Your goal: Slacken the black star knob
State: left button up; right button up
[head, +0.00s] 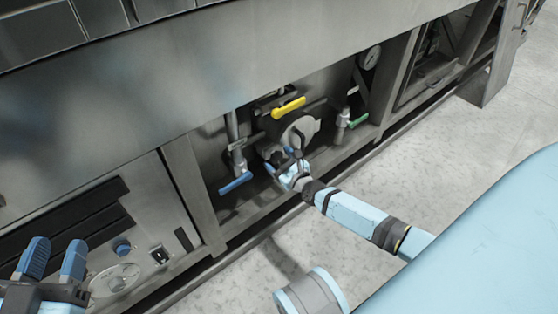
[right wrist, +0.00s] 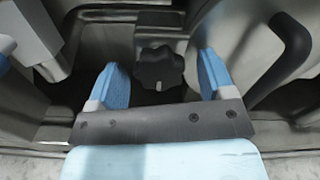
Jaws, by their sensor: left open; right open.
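The black star knob (right wrist: 160,67) shows in the middle of the right wrist view, lobed and dark. My right gripper (right wrist: 164,78) is open, with one blue finger to the left of the knob and one to the right. A gap shows between the knob and each finger; whether the fingers reach its depth I cannot tell. In the head view my right gripper (head: 281,166) is low in the machine's recess, below the yellow lever, and I cannot make out the knob clearly there. My left gripper (head: 55,260) is open and empty at the lower left.
A yellow lever (head: 288,107), a blue lever (head: 236,183) and a green lever (head: 357,121) surround the right gripper's place in the recess. A gauge (head: 370,57) is at the upper right. The steel frame post (head: 193,190) stands left of the recess. The floor (head: 420,160) in front is clear.

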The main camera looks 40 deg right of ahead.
jog(key=c, duration=0.9)
